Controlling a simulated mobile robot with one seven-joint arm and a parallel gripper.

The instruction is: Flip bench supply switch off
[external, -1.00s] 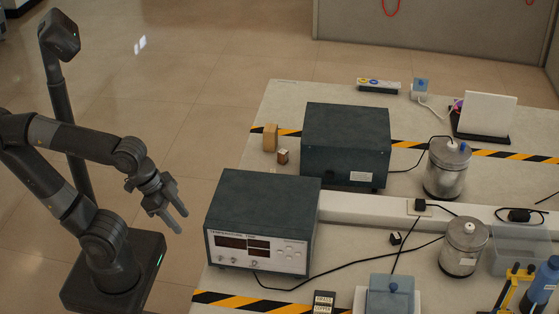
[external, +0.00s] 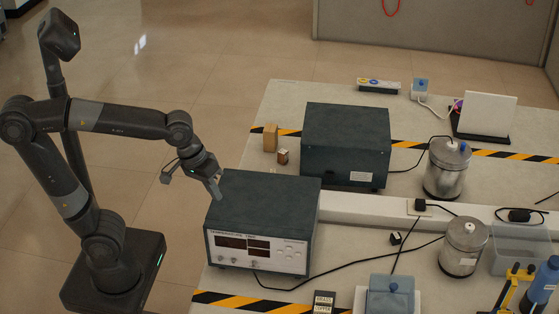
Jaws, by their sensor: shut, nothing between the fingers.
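A dark grey bench instrument (external: 262,210) with a pale front panel (external: 258,253) stands at the near left of the bench. The panel has dark displays, several round buttons and small knobs; its heading seems to start with "TEMPERATURE". I cannot make out which unit is the supply, nor a switch on either. My gripper (external: 216,194) is shut and empty, pointing down by the upper left edge of the front instrument. I cannot tell whether it touches the casing.
Two small wooden blocks (external: 270,138) stand left of the rear box. Metal canisters (external: 447,172) with black cables stand to the right. A blue-lidded box (external: 390,296) and a small dark label block (external: 324,301) lie near the front edge.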

